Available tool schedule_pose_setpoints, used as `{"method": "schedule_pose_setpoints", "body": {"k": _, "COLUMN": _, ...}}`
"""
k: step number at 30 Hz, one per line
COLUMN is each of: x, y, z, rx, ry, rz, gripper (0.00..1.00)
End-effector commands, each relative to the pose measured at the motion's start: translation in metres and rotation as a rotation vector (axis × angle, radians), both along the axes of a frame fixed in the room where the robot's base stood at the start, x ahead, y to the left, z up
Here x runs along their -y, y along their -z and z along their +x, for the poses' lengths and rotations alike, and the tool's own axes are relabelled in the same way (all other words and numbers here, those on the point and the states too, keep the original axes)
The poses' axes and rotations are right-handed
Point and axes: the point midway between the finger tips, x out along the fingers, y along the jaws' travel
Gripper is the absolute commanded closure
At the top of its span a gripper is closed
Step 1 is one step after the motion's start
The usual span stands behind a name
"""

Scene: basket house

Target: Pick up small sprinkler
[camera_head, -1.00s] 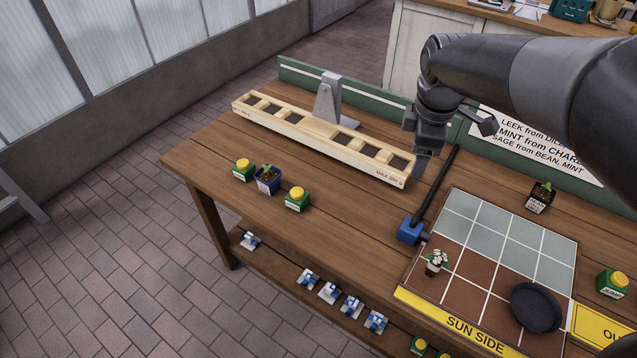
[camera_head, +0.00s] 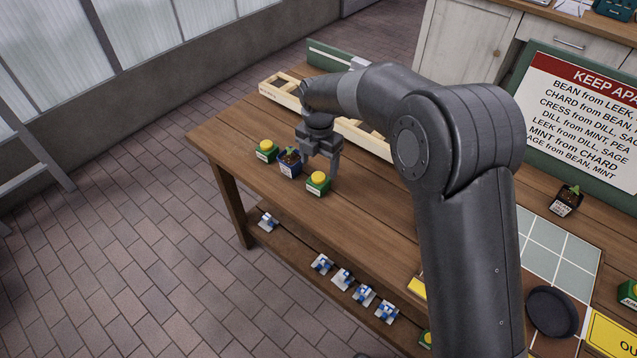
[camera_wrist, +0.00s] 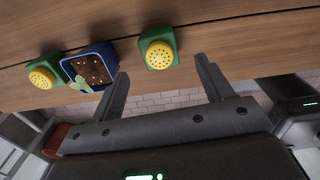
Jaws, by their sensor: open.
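Green blocks with yellow perforated domes look like sprinklers; I cannot tell which one is the small sprinkler. One (camera_head: 318,183) stands right of a blue pot (camera_head: 289,162) with a plant, another (camera_head: 266,150) left of it. My gripper (camera_head: 322,166) is open and empty, just above and beside the right-hand one. In the wrist view, that right-hand sprinkler (camera_wrist: 160,47) lies ahead, between the lines of the two fingers (camera_wrist: 161,74), apart from both. The left-hand one (camera_wrist: 43,75) and the blue pot (camera_wrist: 90,66) lie left of the fingers.
A long wooden tray (camera_head: 282,92) lies behind the gripper, partly hidden by my arm. More green sprinklers (camera_head: 629,293) stand at the right. Blue-white items (camera_head: 342,278) sit on the lower shelf.

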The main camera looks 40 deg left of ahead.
Motion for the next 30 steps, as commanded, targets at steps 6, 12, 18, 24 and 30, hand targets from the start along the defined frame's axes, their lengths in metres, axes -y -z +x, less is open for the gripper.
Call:
{"method": "schedule_pose_setpoints", "body": {"k": 6, "x": 0.0, "y": 0.025, "z": 0.0, "rx": 0.001, "ry": 0.002, "rz": 0.0, "gripper": 0.27}}
{"method": "schedule_pose_setpoints", "body": {"k": 12, "x": 0.0, "y": 0.039, "z": -0.001, "rx": 0.0, "ry": 0.002, "rz": 0.0, "gripper": 0.27}}
{"method": "schedule_pose_setpoints", "body": {"k": 18, "x": 0.0, "y": 0.069, "z": -0.002, "rx": 0.001, "ry": 0.004, "rz": -0.002, "gripper": 0.27}}
{"method": "schedule_pose_setpoints", "body": {"k": 24, "x": -0.001, "y": 0.078, "z": -0.001, "rx": 0.002, "ry": 0.003, "rz": 0.002, "gripper": 0.27}}
{"method": "schedule_pose_setpoints", "body": {"k": 30, "x": -0.001, "y": 0.078, "z": -0.001, "rx": 0.002, "ry": 0.004, "rz": 0.001, "gripper": 0.35}}
